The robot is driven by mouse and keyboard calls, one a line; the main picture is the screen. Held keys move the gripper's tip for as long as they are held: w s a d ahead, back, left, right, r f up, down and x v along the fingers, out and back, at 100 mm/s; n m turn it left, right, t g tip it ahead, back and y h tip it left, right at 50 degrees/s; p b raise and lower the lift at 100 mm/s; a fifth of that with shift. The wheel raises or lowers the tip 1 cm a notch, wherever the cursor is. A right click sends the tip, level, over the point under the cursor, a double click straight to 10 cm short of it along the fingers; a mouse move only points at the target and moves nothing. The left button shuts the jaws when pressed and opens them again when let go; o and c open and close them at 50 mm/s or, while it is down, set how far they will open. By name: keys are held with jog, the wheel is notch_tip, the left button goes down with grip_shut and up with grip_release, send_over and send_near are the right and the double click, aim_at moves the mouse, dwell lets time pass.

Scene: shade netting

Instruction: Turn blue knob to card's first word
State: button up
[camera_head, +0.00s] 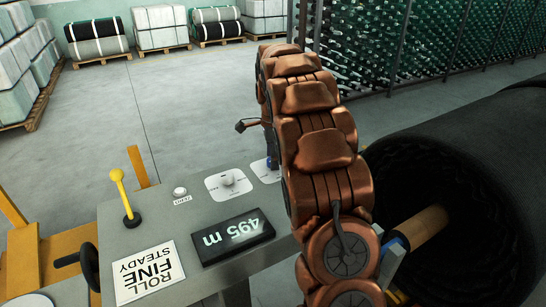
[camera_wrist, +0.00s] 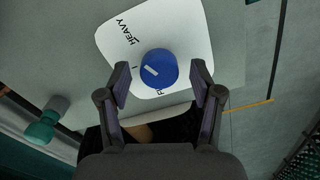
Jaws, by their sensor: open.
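The blue knob (camera_wrist: 158,68) sits on a white dial plate (camera_wrist: 185,30) in the wrist view. A short white mark lies on its top, left of centre, slanted toward the upper left. The plate reads HEAVY at upper left; a word starting with F below the knob is mostly hidden. My gripper (camera_wrist: 160,76) is open, its fingers either side of the knob with gaps showing. In the head view the knob is mostly hidden behind my arm; its plate (camera_head: 262,174) partly shows. The card (camera_head: 148,272) reads ROLL, FINE, STEADY top to bottom, FINE largest.
On the grey console stand a grey knob (camera_head: 228,180) on a white plate, a white button (camera_head: 180,192), a yellow lever (camera_head: 121,194) and a display (camera_head: 232,237) reading 495 m. A dark netting roll (camera_head: 470,170) lies right of my arm. A green-topped part (camera_wrist: 42,130) shows at left.

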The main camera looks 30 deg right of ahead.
jog(key=shift+f, duration=0.2)
jog(key=c, duration=1.1)
